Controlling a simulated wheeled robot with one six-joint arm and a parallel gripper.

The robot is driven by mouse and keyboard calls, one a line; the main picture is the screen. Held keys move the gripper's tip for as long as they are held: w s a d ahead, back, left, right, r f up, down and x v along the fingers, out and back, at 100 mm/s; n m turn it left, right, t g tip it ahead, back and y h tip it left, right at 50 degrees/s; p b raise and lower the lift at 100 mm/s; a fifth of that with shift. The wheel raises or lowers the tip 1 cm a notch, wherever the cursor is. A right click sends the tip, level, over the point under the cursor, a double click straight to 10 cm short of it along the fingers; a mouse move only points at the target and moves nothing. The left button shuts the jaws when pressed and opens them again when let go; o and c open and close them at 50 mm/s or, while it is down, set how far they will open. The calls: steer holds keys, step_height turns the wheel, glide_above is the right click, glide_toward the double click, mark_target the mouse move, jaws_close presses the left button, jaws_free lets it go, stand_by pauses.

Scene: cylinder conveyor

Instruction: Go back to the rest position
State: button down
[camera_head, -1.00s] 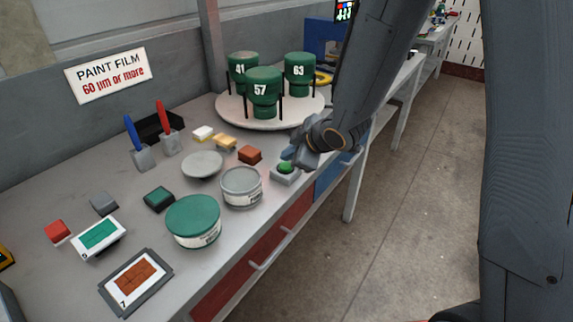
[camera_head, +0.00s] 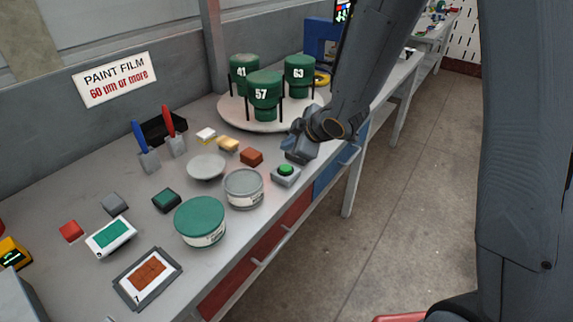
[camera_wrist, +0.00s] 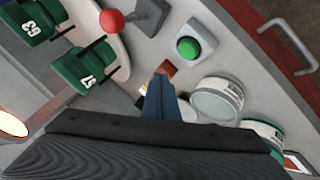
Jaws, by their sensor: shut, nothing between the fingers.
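My gripper (camera_head: 296,150) is shut and empty, held above the bench near the round turntable. A grey box with a green push button (camera_head: 286,171) sits just below and in front of it, apart from the fingers. In the wrist view my gripper's shut fingers (camera_wrist: 160,85) point over the bench, and the green button (camera_wrist: 188,47) shows beyond them, uncovered. The gripper's fingertips are small in the head view.
A grey can (camera_head: 243,190) and a green-lidded can (camera_head: 200,222) stand near the bench's front edge. A red ball knob (camera_wrist: 111,21) shows in the wrist view. The floor at right is clear.

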steer(key=shift+r+p, duration=0.5)
steer(key=shift+r, duration=0.25)
steer(key=s+d+m+g+h+b, duration=0.1)
steer(key=s+d+m+h, duration=0.2)
steer(key=s+d+m, duration=0.3)
steer(key=s+d+m+g+h+b, duration=0.1)
steer(key=s+d+m+h, duration=0.2)
steer(key=d, duration=0.5)
steer(key=s+d+m+g, duration=0.2)
steer(key=s+m+g, duration=0.2)
steer(key=s, duration=0.8)
steer(key=m, duration=0.2)
steer(key=shift+s+f+m+y+b, duration=0.3)
steer(key=shift+f+m+y+b, duration=0.05)
steer(key=shift+f+m+y, duration=0.05)
steer(key=shift+d, duration=0.1)
